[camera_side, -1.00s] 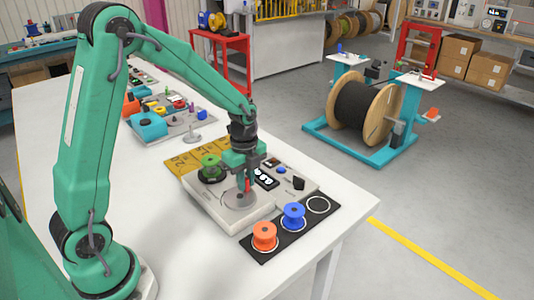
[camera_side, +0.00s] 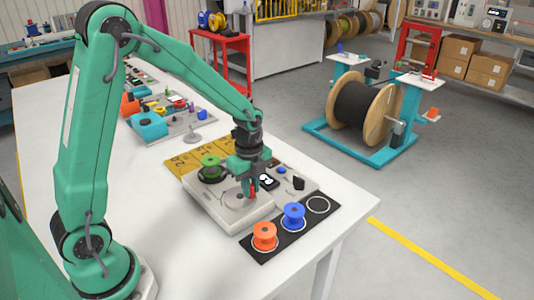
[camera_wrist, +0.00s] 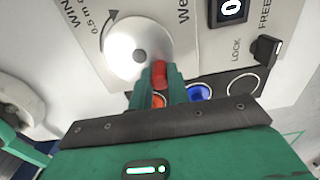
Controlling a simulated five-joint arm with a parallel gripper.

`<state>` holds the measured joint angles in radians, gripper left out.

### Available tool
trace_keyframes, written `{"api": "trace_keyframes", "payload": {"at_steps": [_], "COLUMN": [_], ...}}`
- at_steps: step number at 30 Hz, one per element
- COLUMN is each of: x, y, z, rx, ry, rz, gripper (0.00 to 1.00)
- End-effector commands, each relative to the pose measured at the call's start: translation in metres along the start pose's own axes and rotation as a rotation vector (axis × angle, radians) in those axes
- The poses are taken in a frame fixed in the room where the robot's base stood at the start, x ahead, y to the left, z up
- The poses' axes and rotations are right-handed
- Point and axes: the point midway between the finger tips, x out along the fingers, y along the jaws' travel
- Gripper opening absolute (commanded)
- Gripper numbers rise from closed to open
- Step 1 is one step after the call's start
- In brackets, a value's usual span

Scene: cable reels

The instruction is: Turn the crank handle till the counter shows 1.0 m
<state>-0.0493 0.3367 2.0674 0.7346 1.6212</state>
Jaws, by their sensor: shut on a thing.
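The winder (camera_side: 215,212) is a pale box on the white table. Its crank is a round silver disc (camera_wrist: 125,50) with a red handle (camera_wrist: 160,74) at the rim; the disc also shows in the side view (camera_side: 236,199). My gripper (camera_wrist: 158,84) is shut on the red handle, at the disc's lower right in the wrist view. The counter (camera_wrist: 231,9) shows a 0 there, with the rest cut off by the picture's edge. In the side view my gripper partly covers the counter (camera_side: 268,181), so its full reading is hidden. A green reel (camera_side: 210,166) sits on the winder.
A black LOCK/FREE switch (camera_wrist: 265,49) stands right of the crank. A dark mat (camera_side: 276,238) in front holds an orange spool (camera_side: 264,236), a blue spool (camera_side: 293,215) and an empty ring (camera_side: 318,205). A parts tray (camera_side: 183,130) lies behind.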

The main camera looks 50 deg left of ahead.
Motion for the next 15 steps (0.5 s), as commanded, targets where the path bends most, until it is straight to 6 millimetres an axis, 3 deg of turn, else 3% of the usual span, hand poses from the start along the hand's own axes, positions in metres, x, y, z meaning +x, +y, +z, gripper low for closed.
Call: {"api": "trace_keyframes", "payload": {"at_steps": [15], "x": [0.0], "y": [0.016], "z": [-0.007], "rx": [-0.003], "ry": [0.0], "rz": [0.004], "gripper": [0.01]}}
